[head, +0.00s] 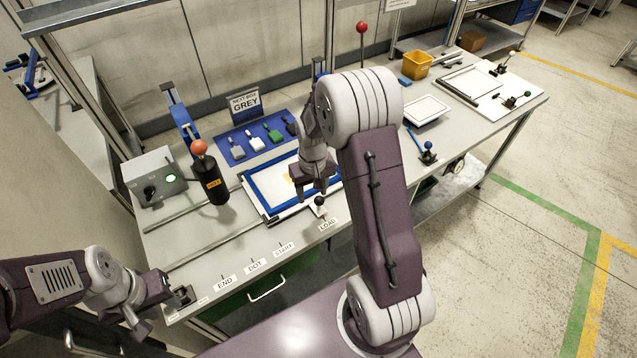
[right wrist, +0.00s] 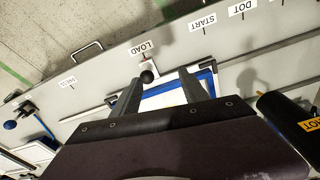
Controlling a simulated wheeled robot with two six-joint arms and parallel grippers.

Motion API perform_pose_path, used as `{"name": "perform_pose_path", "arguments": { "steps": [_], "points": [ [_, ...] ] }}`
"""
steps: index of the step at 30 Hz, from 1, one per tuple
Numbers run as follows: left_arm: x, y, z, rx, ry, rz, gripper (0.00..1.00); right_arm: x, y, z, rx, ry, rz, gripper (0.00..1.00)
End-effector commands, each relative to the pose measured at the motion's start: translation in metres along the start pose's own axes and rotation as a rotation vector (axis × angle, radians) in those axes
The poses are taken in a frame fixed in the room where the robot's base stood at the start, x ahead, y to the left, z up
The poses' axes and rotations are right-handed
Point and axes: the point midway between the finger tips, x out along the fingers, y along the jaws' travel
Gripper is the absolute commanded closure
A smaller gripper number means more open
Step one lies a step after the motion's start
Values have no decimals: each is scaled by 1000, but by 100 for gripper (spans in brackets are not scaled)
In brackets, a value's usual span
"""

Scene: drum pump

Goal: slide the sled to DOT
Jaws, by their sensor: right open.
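The sled (head: 262,205), a white plate with a blue frame, lies on rails on the bench. Its dark ball knob (head: 318,201) stands at the sled's front edge, by the LOAD label (head: 327,224). The DOT label (head: 255,265) is further left along the front edge, between START (head: 284,249) and END (head: 225,282). My right gripper (head: 316,195) is open above the sled's front right part. In the right wrist view the knob (right wrist: 147,76) shows beyond the fingertips, nearer the left finger. My left gripper (head: 165,287) is at the bench's front left corner; its jaw opening is unclear.
A black bottle labelled HOT (head: 210,185) with an orange ball above stands left of the sled. A blue mat with several coloured pieces (head: 238,153) lies behind the sled. The front rail toward END looks clear.

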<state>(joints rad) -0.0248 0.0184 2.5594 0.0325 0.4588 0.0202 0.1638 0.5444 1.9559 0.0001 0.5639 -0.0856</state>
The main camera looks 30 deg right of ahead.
Motion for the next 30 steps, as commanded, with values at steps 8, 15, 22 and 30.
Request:
{"name": "perform_pose_path", "arguments": {
  "steps": [8,15,22,30],
  "points": [
    [-4,0,0,0,-2,0,64,51,37,-33,39,-77,-5,48],
    [-7,0,0,0,-1,0,64,62,39,-34,40,-81,-6,48],
    [-20,0,-2,0,-1,0,64,107,38,-29,40,-83,-6,48],
    [-27,0,-2,0,-1,0,64,141,38,-28,40,-78,-5,48]
  ]
}}
